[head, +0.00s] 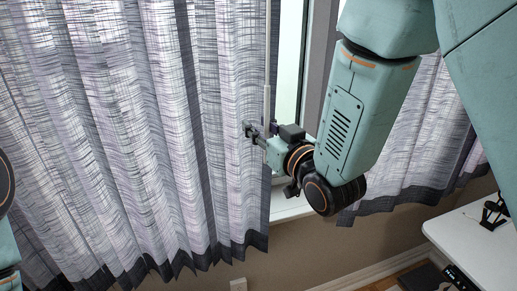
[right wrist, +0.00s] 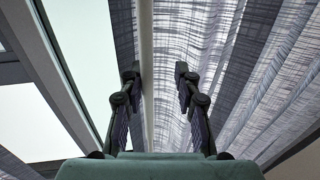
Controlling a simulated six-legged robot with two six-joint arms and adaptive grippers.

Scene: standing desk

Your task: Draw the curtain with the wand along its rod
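The grey-white woven curtain (head: 130,120) with a dark hem hangs in folds across the left half of the head view. Its right edge borders a window gap. The pale, thin wand (head: 266,102) hangs upright near that edge. My right gripper (head: 251,131) is at the wand, fingers pointing left towards the curtain. In the right wrist view the two fingers (right wrist: 157,72) are spread, with the wand (right wrist: 147,50) running between them, nearer the left finger. The curtain (right wrist: 220,60) fills the right of that view. The rod is out of view. My left gripper is not in view.
A second curtain panel (head: 420,135) hangs at the right, partly behind my right arm. The window sill (head: 290,208) lies below the gap. A white desk (head: 470,240) stands at lower right.

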